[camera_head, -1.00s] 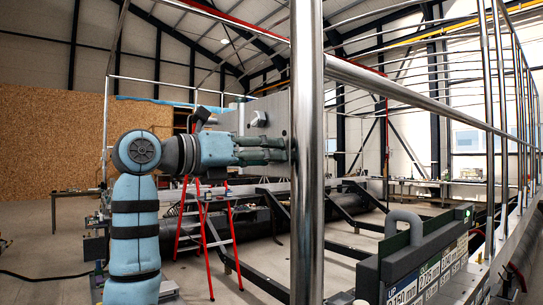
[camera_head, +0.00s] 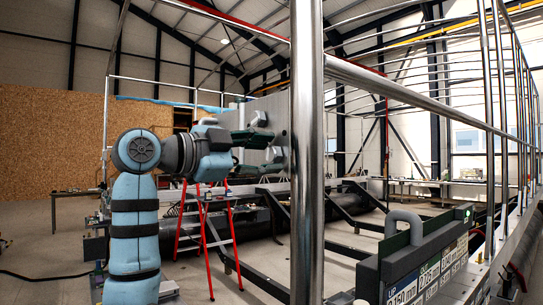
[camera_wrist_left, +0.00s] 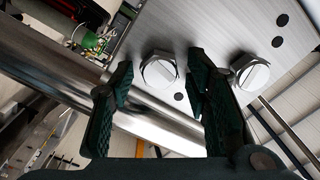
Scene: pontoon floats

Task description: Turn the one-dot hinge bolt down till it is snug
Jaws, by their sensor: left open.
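In the left wrist view, two silver hex bolts with slotted heads sit on a brushed metal plate (camera_wrist_left: 215,35). A single black dot shows just below the left bolt (camera_wrist_left: 158,72); two black dots show above the right bolt (camera_wrist_left: 250,73). My left gripper (camera_wrist_left: 160,82) is open, its dark green fingers on either side of the left bolt in the picture. I see no clear contact with its head. My right gripper is not in view.
A shiny vertical post (camera_head: 307,200) and rails stand close in front. A red stepladder (camera_head: 207,235) stands below the left arm. A sign box with a grey handle (camera_head: 404,222) is at lower right. A metal tube (camera_wrist_left: 150,120) runs behind the left finger.

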